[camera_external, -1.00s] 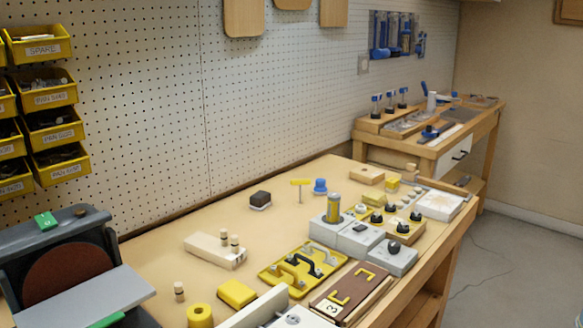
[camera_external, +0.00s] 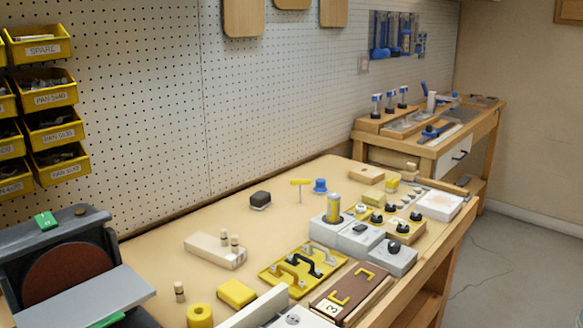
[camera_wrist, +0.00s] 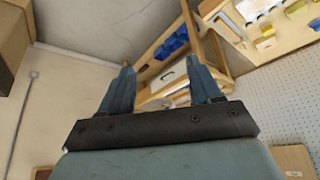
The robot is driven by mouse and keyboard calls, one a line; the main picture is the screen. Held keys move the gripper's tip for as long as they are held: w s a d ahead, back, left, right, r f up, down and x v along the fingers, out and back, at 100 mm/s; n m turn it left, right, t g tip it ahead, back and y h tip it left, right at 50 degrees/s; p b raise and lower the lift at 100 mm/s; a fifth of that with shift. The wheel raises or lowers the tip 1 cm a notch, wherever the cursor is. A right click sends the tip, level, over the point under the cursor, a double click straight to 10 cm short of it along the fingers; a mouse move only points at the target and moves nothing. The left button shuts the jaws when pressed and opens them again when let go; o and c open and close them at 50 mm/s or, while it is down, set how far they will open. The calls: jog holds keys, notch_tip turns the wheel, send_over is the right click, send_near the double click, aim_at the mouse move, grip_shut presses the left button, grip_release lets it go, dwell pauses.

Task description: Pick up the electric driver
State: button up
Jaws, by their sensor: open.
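I cannot clearly pick out an electric driver in either view. A yellow cylinder (camera_external: 333,207) stands upright in a grey block on the bench in the external view; I cannot tell whether it is the driver. A small yellow T-shaped tool (camera_external: 300,184) stands farther back on the bench. My gripper (camera_wrist: 160,64) shows in the wrist view with its two blue fingers apart and nothing between them. It points toward the wooden side bench and wall, away from the main bench top. The gripper is out of frame in the external view.
The main bench (camera_external: 160,250) holds a yellow tray of handles (camera_external: 275,275), grey blocks, a brown board marked 3 (camera_external: 348,290) and a pale wooden block (camera_external: 214,250). Yellow bins (camera_external: 56,130) hang at left. The bench's left rear is clear.

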jog(key=w+a+f+n+g+h, duration=0.1)
jog(key=w+a+f+n+h, duration=0.1)
jog(key=w+a+n, duration=0.45)
jog(key=w+a+f+n+g+h, duration=0.15)
jog(key=w+n, duration=0.25)
jog(key=w, duration=0.5)
jog(key=w+a+f+n+t+h, duration=0.1)
jog(key=w+a+f+n+t, duration=0.2)
jog(key=a, duration=0.6)
jog(key=w+a+f+n+t, duration=0.15)
jog(key=a+n, duration=0.35)
jog(key=a, duration=0.5)
jog(key=w+a+f+n+t+h, duration=0.1)
jog(key=w+a+f+n+t, duration=0.2)
jog(key=a, duration=0.6)
jog(key=n+t+y, duration=0.7)
jog(key=n+y, duration=0.2)
jog(key=n, duration=0.8)
send_over(336, 201)
jog(key=s, duration=0.1)
notch_tip(336, 201, down, 8)
jog(key=shift+m, duration=0.25)
jog(key=f, duration=0.6)
jog(key=shift+s+d+f, duration=0.15)
jog(key=shift+s+f, duration=0.05)
jog(key=shift+f, duration=0.1)
jog(key=shift+w+f, duration=0.1)
jog(key=shift+w, duration=0.85)
jog(key=shift+w+a, duration=0.3)
jog(key=shift+w, duration=0.25)
